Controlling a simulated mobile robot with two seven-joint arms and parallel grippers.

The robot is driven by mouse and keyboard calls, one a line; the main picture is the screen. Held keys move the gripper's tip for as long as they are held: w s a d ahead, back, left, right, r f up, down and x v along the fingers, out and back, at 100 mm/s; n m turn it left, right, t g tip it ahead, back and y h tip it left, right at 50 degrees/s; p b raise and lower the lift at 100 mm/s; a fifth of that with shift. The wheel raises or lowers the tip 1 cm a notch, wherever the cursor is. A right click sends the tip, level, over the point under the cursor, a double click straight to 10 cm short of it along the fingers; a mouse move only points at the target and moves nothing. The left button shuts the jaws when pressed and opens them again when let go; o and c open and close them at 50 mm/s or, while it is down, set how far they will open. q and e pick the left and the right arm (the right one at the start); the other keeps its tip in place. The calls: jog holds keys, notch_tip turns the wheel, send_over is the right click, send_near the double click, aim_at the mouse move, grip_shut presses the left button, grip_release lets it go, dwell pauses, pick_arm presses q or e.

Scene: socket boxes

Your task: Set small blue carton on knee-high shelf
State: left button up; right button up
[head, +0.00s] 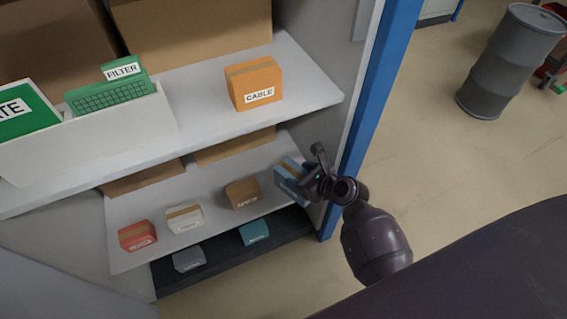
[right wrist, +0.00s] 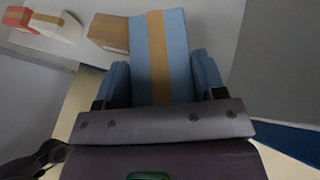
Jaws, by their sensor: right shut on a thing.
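The small blue carton (head: 288,174) with a tan tape stripe is held at the right end of the middle shelf (head: 205,242). My right gripper (head: 304,183) is shut on it, coming in from the right. In the right wrist view the blue carton (right wrist: 178,50) sits between the two fingers of the right gripper (right wrist: 160,78). It looks tilted in the head view. I cannot tell whether its underside touches the shelf. My left gripper is not in view.
A brown box (head: 242,194), a white box (head: 185,218) and a red box (head: 137,236) stand along the middle shelf. An orange CABLE box (head: 255,83) is on the shelf above. A dark lower shelf holds grey (head: 189,259) and teal (head: 254,233) boxes. A blue post (head: 376,105) edges the right side.

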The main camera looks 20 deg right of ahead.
jog(key=w+b, duration=0.2)
jog(key=w, duration=0.7)
notch_tip(320, 180, down, 7)
jog(key=b, duration=0.3)
jog(key=shift+w+a+r+b, duration=0.1)
jog(key=shift+a+b, duration=0.05)
jog(key=shift+b, duration=0.25)
jog(key=shift+w+f+b, duration=0.15)
jog(key=shift+f+b, duration=0.15)
jog(key=shift+f, duration=0.05)
jog(key=shift+w, duration=0.15)
jog(key=shift+w+r, duration=0.1)
jog(key=shift+r, duration=0.3)
jog(key=shift+f, duration=0.2)
jog(key=o, duration=1.3)
jog(key=shift+c, duration=0.2)
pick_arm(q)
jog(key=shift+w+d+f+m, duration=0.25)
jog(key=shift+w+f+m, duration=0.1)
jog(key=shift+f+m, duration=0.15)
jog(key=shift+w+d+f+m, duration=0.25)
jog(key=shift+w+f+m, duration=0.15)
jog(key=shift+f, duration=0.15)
